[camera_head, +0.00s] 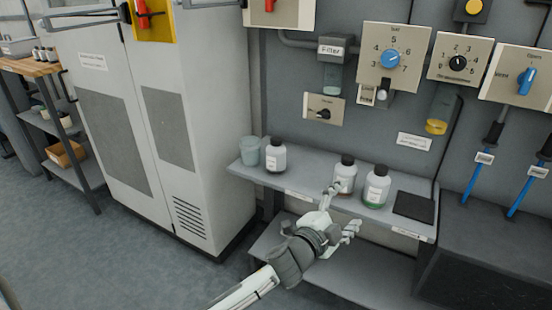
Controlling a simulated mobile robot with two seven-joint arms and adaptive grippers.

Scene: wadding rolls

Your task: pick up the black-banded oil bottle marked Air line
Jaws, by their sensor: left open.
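Three white bottles with dark caps stand upright on the grey shelf (320,190). The left bottle (276,155) seems to have a dark lower edge. The middle bottle (345,172) shows a reddish band low down, and the right bottle (376,187) a green one. Their label words are too small to read, so I cannot confirm which says Air line. My left gripper (343,209) is open and empty at the shelf's front edge. My right gripper is not in view.
A translucent cup (249,151) stands left of the left bottle. A dark flat pad (414,206) lies right of the green-banded bottle. A panel with dials and a filter (333,78) rises behind. A grey cabinet (185,130) stands left, and a lower shelf (350,270) lies below.

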